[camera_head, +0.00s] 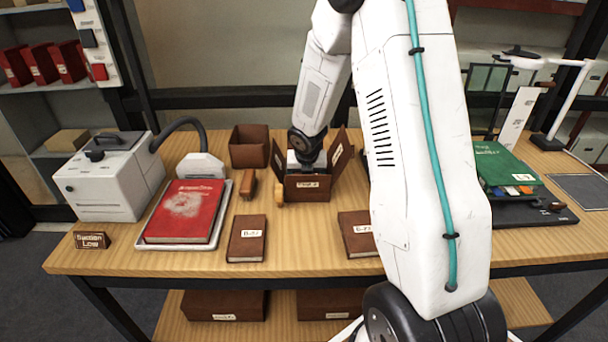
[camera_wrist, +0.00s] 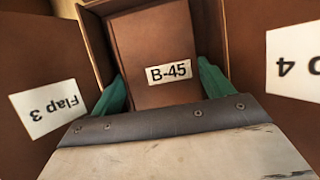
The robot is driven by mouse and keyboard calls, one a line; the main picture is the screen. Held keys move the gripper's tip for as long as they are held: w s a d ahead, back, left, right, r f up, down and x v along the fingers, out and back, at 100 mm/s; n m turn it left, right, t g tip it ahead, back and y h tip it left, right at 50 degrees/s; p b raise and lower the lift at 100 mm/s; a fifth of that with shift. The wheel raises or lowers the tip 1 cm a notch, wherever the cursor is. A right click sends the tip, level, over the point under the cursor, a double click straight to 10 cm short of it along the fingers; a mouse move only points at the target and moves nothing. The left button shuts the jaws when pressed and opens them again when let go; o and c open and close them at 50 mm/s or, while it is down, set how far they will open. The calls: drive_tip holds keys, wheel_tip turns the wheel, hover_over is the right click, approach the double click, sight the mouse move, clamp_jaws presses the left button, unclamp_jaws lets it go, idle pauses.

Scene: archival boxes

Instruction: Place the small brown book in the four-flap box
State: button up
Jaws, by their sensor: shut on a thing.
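The small brown book, labelled B-45 (camera_wrist: 150,45), sits between the two green fingers of my gripper (camera_wrist: 163,88) in the wrist view. My gripper is shut on it. The brown four-flap box (camera_head: 292,192) stands on the table in the head view, with its flaps open and raised. My gripper is down between the flaps there, and its fingers and the book are hidden. In the wrist view, Flap 3 (camera_wrist: 20,75) is on the left and Flap 4 (camera_wrist: 250,60) on the right, with the book between box walls. I cannot tell whether the book touches the bottom.
An open brown box (camera_head: 249,150) stands behind left. Two brown books (camera_head: 246,240) (camera_head: 355,245) lie in front, the right one partly behind my arm. A red book (camera_head: 187,212) lies on a white tray left, beside a white suction machine (camera_head: 105,185). A green book (camera_head: 500,165) is right.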

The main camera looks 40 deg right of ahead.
drive_tip(key=shift+f, duration=0.15)
drive_tip(key=o, duration=0.8)
drive_tip(key=shift+c, duration=0.2)
drive_tip(key=o, duration=0.4)
